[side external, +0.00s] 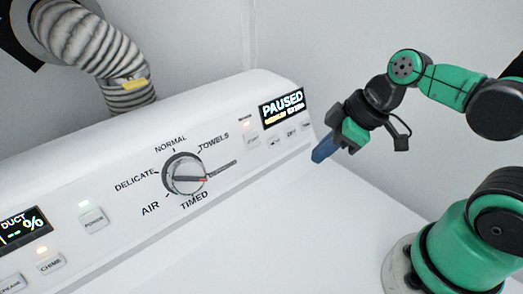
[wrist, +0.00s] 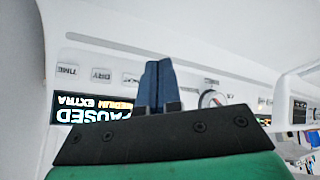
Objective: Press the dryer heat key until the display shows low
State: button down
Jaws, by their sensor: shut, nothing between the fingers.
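The dryer panel's display (side external: 284,106) reads PAUSED, with a smaller line under it. In the wrist view the display (wrist: 85,108) is upside down and partly covered by my gripper; its smaller line reads MEDIUM EXTRA. A row of small keys sits beneath it, including DRY (side external: 291,132) and a key to its left (side external: 274,141) whose label is too small to read. In the wrist view, TIME (wrist: 66,70) and DRY show left of my fingers. My gripper (side external: 322,154) is shut and empty, its blue fingertips apart from the panel, right of the keys.
A second display (side external: 22,229) and POWER (side external: 94,220) and CHIME (side external: 50,262) keys are farther left. A ribbed duct (side external: 98,55) rises behind. The white dryer top (side external: 262,238) is clear.

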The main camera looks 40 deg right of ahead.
jog(key=w+f, duration=0.2)
jog(key=w, duration=0.5)
jog(key=shift+w+f, duration=0.3)
jog(key=shift+f, duration=0.1)
dwell(1.9)
jog(key=shift+w+f, duration=0.15)
jog(key=shift+w, duration=0.25)
jog(key=shift+w+f, duration=0.1)
jog(key=shift+w, duration=0.25)
dwell(0.6)
jog(key=shift+s+r, duration=0.25)
jog(key=shift+s, duration=0.55)
jog(key=shift+s+r, duration=0.3)
jog(key=shift+s, duration=0.5)
jog(key=shift+s+r, duration=0.25)
jog(key=shift+s, duration=0.5)
jog(key=shift+s+r, duration=0.3)
jog(key=shift+s, duration=0.5)
dwell(0.5)
